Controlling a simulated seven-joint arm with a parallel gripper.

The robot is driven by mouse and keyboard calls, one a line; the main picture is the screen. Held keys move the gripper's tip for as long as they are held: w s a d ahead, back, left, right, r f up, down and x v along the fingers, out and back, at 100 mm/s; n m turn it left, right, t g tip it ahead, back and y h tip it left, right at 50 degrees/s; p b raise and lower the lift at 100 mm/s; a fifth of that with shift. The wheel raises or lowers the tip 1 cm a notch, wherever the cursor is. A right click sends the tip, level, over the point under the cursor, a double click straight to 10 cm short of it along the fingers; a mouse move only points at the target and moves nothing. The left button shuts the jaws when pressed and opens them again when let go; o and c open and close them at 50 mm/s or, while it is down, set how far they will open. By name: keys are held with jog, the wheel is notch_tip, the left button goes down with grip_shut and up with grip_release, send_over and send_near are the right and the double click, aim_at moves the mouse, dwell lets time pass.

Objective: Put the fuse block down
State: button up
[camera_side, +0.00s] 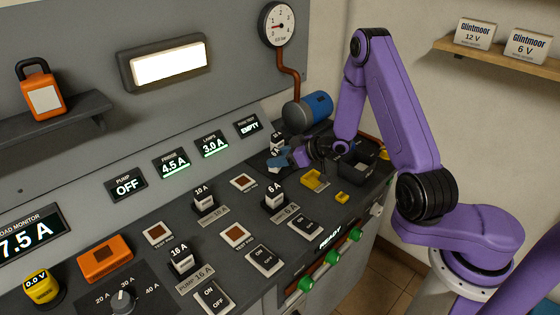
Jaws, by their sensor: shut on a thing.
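My gripper (283,158) is at the back right of the sloped console, with blue fingertips pointing left. It is shut on a small white-and-dark fuse block (277,141), which is partly hidden by the fingers. I cannot tell whether the block touches the surface under it. Other fuse blocks stand upright in the console: one marked 10 A (203,197), one marked 6 A (273,194) and one marked 16 A (181,258).
A blue cylinder (308,109) with a pipe and gauge (279,24) stands behind my gripper. Switches (303,226) line the console.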

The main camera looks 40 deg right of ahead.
jog(key=shift+f, duration=0.6)
jog(key=shift+f, duration=0.2)
jog(key=o, duration=1.2)
jog(key=shift+r, duration=0.1)
